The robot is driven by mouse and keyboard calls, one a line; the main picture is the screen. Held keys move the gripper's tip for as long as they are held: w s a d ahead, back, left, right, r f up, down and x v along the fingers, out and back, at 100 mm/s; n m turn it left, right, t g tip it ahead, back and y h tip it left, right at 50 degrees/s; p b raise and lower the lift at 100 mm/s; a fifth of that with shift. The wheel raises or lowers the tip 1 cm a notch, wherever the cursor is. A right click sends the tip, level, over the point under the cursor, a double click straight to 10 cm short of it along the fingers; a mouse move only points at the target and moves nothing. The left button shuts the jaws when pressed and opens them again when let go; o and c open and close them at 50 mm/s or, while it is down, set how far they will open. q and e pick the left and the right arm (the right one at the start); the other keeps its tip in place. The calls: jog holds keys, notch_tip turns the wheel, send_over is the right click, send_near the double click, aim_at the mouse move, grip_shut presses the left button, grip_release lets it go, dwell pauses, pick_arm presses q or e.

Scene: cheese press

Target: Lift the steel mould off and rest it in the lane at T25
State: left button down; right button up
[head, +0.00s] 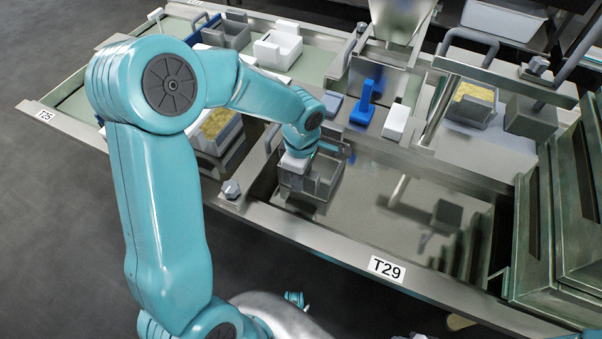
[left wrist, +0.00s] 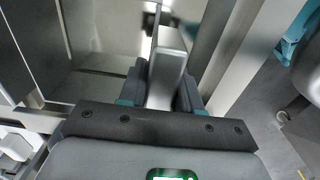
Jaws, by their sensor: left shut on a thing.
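A grey steel mould (head: 322,186), an open-topped box, is at the left end of the steel basin behind the T29 label. My left gripper (head: 298,168) reaches down to it from above. In the left wrist view, the dark fingers of the gripper (left wrist: 166,85) are shut on a grey upright bar (left wrist: 168,62), which looks like the mould's handle. My gripper hides part of the mould, and I cannot tell whether its base touches the basin. The T25 label (head: 45,115) marks the pale green lane (head: 72,97) at the far left. My right gripper is out of view.
A mould with yellow curd (head: 215,125) stands just left of the basin, partly behind my arm. White and grey boxes (head: 277,50) stand at the back. A blue handled block (head: 364,105) and the steel hopper (head: 400,18) are behind.

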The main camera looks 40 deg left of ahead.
pick_arm(q)
jog(key=shift+f+b, duration=0.3)
jog(key=shift+f, duration=0.05)
jog(key=c, duration=0.7)
grip_release()
jog(key=shift+r, duration=0.1)
jog(key=shift+r+p, duration=1.9)
jog(key=shift+r, duration=1.15)
jog(key=shift+f, duration=0.1)
jog(key=shift+s, duration=0.15)
